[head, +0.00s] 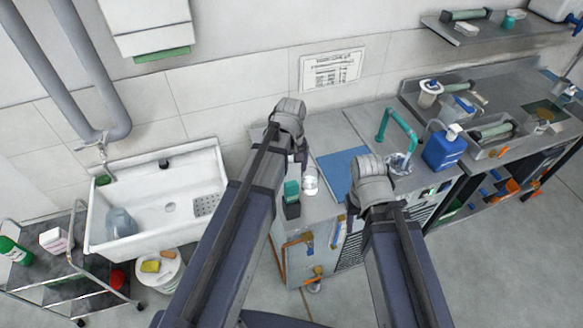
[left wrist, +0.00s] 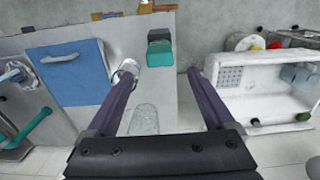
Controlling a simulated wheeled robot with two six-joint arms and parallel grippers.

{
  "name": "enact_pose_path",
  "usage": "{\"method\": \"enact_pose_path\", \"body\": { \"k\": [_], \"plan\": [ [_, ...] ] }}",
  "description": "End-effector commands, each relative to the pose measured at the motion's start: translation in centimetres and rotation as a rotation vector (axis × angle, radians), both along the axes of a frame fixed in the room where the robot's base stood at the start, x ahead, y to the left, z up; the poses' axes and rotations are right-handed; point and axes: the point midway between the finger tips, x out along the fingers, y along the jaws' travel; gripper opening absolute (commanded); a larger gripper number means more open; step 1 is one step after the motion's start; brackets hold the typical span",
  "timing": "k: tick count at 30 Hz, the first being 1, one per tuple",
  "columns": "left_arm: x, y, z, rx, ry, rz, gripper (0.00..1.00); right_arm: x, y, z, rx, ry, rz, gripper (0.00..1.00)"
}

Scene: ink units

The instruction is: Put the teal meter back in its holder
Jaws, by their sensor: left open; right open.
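A teal block, which looks like the meter (head: 291,188), is at the front left of the counter, right at a dark box that looks like its holder (head: 291,210). In the left wrist view the teal block (left wrist: 159,35) and the dark box (left wrist: 159,52) overlap; I cannot tell whether the block sits inside. My left gripper (head: 299,155) is open and empty above the counter, behind the block; in the left wrist view its fingers (left wrist: 162,75) are spread with the block beyond them. My right gripper (head: 352,205) is over the counter's front right; its fingertips are partly hidden.
A white sink (head: 120,185) is left of the counter.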

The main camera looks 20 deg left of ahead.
Motion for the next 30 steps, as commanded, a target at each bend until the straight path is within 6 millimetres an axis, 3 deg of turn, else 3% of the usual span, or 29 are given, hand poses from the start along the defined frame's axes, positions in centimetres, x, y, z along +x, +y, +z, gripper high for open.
{"method": "enact_pose_path", "body": {
  "k": [4,9,12,15,30],
  "plan": [
    [-2.3,-2.1,-0.1,0.011,0.007,-0.121,0.87,0.0,0.0,-0.1,0.000,0.000,0.000,0.50],
    [-8.9,-7.2,-0.1,0.050,0.037,-0.519,0.87,0.0,0.0,-0.1,0.000,0.000,0.000,0.50],
    [-12.0,-9.1,0.0,0.069,0.053,-0.720,0.87,0.0,0.0,-0.1,0.000,0.000,0.000,0.50],
    [-13.8,-10.1,0.0,0.082,0.066,-0.851,0.87,0.0,0.0,-0.1,0.000,0.000,0.000,0.50],
    [-14.3,-10.5,0.1,0.087,0.072,-0.913,0.87,0.0,0.0,-0.1,0.000,0.000,0.000,0.50]
  ]
}}
